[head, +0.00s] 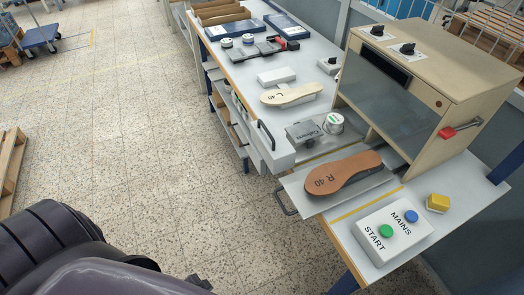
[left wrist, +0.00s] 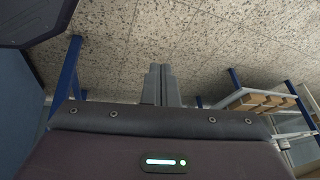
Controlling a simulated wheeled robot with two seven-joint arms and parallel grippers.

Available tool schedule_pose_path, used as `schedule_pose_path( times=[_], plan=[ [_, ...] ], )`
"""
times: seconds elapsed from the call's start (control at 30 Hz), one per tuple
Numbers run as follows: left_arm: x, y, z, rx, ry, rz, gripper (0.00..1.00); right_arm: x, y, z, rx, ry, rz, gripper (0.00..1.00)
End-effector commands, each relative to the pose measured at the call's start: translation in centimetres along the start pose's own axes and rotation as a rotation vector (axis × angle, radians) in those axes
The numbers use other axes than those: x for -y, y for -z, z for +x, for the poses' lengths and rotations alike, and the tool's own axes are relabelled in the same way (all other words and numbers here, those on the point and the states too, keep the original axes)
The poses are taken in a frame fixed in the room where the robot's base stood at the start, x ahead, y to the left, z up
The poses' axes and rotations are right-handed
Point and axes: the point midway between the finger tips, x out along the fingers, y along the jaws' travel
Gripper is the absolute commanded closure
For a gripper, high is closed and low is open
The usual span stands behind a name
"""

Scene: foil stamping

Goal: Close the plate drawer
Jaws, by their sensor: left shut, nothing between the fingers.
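A white-fronted drawer (head: 276,154) with a dark upright handle (head: 266,135) sticks out from the bench's left edge in the head view. My left arm is at the lower left, well apart from the drawer. My left gripper shows in the left wrist view (left wrist: 160,85), with its two grey fingers together and empty above bare floor. My right gripper is not in view.
A metal tray (head: 302,200) with a brown insole marked R 40 (head: 343,173) juts out from below the wooden machine (head: 420,80). A START/MAINS button box (head: 392,228) and yellow block (head: 438,203) stand at the right. The floor (head: 150,160) left of the bench is clear.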

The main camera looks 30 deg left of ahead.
Motion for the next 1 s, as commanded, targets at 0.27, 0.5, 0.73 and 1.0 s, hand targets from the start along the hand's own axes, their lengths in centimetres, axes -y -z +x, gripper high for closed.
schedule_pose_path(
  times=[0.27, 0.5, 0.73, 1.0],
  plan=[
    [21.2, 18.9, -10.6, -0.689, 0.381, 0.718, 1.0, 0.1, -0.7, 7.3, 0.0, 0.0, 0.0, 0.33],
    [21.3, 29.6, -24.3, -1.077, 0.61, 1.272, 1.0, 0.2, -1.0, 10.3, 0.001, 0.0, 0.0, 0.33],
    [19.8, 32.1, -27.7, -1.174, 0.661, 1.405, 1.0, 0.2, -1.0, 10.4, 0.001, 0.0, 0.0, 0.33],
    [18.6, 36.5, -26.2, -1.174, 0.663, 1.4, 1.0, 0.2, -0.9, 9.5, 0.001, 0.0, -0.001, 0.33]
  ],
)
